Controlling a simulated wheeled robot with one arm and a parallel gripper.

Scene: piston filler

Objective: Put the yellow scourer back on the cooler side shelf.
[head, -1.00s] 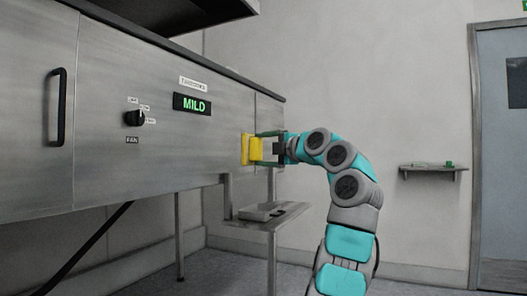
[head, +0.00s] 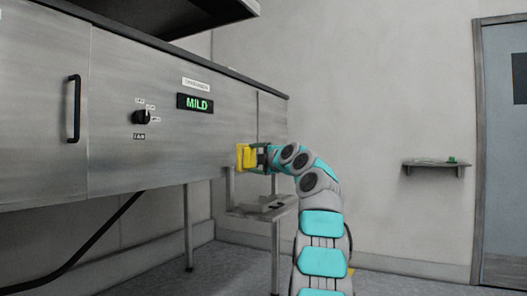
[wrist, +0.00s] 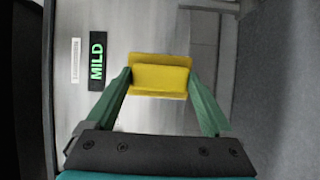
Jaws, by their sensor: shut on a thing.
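The yellow scourer (head: 245,156) is held at the end of my arm in the head view, in front of the lower right of the steel cooler front. My gripper (wrist: 160,82) is shut on the scourer (wrist: 160,70), with a green finger at each side of it in the wrist view. A small grey side shelf (head: 262,209) stands below and slightly right of the scourer in the head view. My gripper is above this shelf, apart from it. Part of the shelf is hidden behind my arm.
A grey item (head: 277,203) lies on the side shelf. The steel front carries a green MILD display (head: 195,103), a black fan knob (head: 142,117) and a handle (head: 74,108). A wall shelf (head: 435,168) with small items is at right, beside a door (head: 505,150).

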